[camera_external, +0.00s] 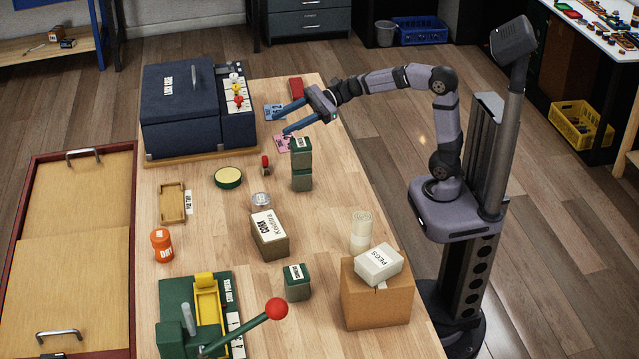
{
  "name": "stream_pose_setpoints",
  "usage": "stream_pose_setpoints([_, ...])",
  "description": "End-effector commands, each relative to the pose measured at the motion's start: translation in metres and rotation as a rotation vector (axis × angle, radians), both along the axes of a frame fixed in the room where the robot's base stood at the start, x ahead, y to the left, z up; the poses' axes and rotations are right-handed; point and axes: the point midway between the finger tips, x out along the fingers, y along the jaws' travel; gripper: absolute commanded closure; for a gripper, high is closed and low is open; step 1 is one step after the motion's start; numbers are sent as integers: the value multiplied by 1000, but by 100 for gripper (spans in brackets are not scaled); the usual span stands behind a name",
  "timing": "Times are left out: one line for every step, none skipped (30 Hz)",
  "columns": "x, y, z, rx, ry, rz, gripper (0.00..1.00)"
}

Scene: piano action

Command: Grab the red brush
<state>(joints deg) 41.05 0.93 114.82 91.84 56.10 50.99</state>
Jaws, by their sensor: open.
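A large dark blue case (195,110) stands to the left. A brown box (270,240), an orange jar (162,246) and a green press (180,310) occupy the nearer table. Bare wood lies around the small red thing.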

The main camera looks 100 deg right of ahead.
Motion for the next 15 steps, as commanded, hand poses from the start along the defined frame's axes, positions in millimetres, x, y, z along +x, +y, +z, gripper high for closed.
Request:
stream_pose_setpoints([6, -6, -14, 72, -10, -40, 56])
stream_pose_setpoints([8, -7, -17, 109, -22, -57, 56])
stream_pose_setpoints([10, -8, -22, 154, -37, -78, 56])
stream_pose_setpoints([11, -8, -25, 184, -51, -89, 56])
stream_pose_setpoints([12, -7, -28, 210, -65, -102, 56])
stream_pose_setpoints([12, -6, -33, 238, -83, -119, 56])
stream_pose_setpoints([11, -5, -36, 255, -96, -133, 56])
stream_pose_setpoints([11, -6, -40, 270, -108, -150, 56])
stream_pose_setpoints([10, -7, -45, 284, -122, -172, 56])
stream_pose_setpoints([8, -7, -49, 292, -130, -188, 56])
stream_pose_setpoints([7, -8, -52, 299, -139, -205, 56])
stream_pose_setpoints([6, -10, -56, 307, -147, -227, 56])
stream_pose_setpoints([4, -12, -59, 310, -152, -243, 56])
stream_pose_setpoints([3, -13, -62, 313, -157, -256, 56])
stream_pose_setpoints([2, -15, -65, 316, -161, -272, 56])
